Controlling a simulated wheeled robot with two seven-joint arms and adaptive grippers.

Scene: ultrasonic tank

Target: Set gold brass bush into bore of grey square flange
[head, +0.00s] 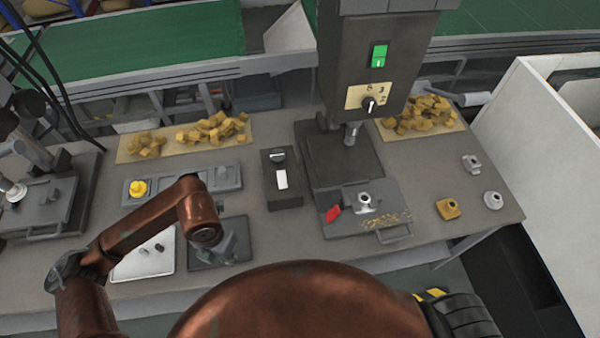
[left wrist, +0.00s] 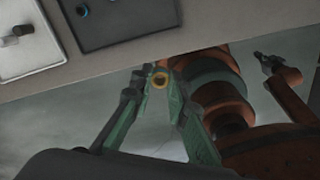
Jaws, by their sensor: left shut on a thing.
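My left gripper (left wrist: 160,88) is shut on the gold brass bush (left wrist: 160,80), whose ring shows between the fingertips in the left wrist view. In the head view this gripper (head: 228,250) hangs near the front table edge over a dark mat, and the bush cannot be made out. A grey square flange (head: 472,164) with a raised hub lies on the right of the table, well away from the gripper. A dark gripper (left wrist: 264,60), apparently my right one, is small at the right of the left wrist view; its jaws are unclear.
The dark mat (head: 203,256) and a white tray (head: 130,268) with small pins lie at the front. A press (head: 365,60) stands mid-table, with a grey part (head: 365,201) on its plate. A gold square flange (head: 448,209) and a round grey flange (head: 493,200) lie right.

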